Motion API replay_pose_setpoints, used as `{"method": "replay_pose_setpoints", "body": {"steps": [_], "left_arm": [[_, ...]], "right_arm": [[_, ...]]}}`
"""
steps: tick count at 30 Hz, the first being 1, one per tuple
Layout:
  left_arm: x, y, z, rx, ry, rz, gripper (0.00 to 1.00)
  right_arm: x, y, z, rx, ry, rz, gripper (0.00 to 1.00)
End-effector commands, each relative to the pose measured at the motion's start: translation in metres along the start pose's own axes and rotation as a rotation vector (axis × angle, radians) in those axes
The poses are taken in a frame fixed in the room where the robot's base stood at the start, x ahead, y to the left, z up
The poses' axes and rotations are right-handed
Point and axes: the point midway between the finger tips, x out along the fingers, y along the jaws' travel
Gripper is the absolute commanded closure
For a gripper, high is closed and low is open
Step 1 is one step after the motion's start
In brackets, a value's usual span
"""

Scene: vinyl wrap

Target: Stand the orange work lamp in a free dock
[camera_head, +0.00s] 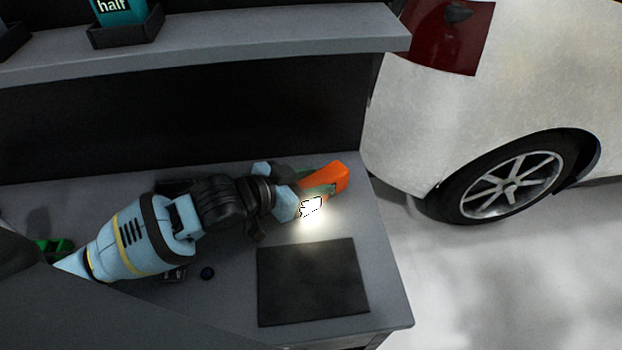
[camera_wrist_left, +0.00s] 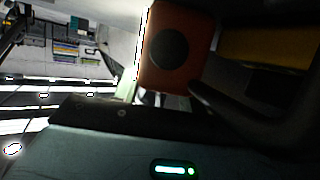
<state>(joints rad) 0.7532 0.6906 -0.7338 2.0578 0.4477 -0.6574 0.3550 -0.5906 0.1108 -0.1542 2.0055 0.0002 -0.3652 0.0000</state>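The orange work lamp (camera_head: 336,176) is at the right end of the grey workbench, near its back. Its lit face (camera_head: 311,206) shines onto the bench. My left gripper (camera_head: 300,190) is at the lamp, its fingers close around or against the near side. In the left wrist view the orange lamp body (camera_wrist_left: 180,50) with a dark round spot is right in front of the camera, and a dark finger touches or overlaps its lower right edge. The finger contact is too dark to make out. No dock can be identified for certain. My right gripper is not seen.
A black mat (camera_head: 312,282) lies at the front right of the workbench (camera_head: 385,235). Above is a shelf (camera_head: 225,43) with a teal box (camera_head: 120,12) in a black holder. A white car (camera_head: 500,95) stands right.

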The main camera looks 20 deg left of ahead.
Motion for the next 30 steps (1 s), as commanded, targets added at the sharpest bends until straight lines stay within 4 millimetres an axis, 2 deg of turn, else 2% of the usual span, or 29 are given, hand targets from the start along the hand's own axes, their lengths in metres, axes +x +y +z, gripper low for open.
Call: {"method": "replay_pose_setpoints", "body": {"steps": [1, 5, 14, 17, 20, 30], "left_arm": [[0.0, 0.0, 0.0, 0.0, 0.0, 0.0, 0.53], [0.0, 0.0, 0.0, 0.0, 0.0, 0.0, 0.38], [-0.001, 0.0, -0.002, 0.001, 0.001, 0.0, 0.38], [-0.007, 0.0, -0.003, 0.001, 0.0, 0.0, 0.38], [-0.021, 0.0, -0.002, 0.001, -0.001, 0.0, 0.38], [-0.088, 0.0, -0.002, 0.003, -0.004, -0.001, 0.38]], "right_arm": [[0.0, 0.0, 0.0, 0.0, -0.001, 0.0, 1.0], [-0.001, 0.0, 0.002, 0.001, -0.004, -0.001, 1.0], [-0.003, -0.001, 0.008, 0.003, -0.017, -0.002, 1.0], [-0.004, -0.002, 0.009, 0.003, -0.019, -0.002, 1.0], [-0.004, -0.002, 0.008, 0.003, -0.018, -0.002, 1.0], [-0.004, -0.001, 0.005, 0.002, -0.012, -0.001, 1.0]]}}
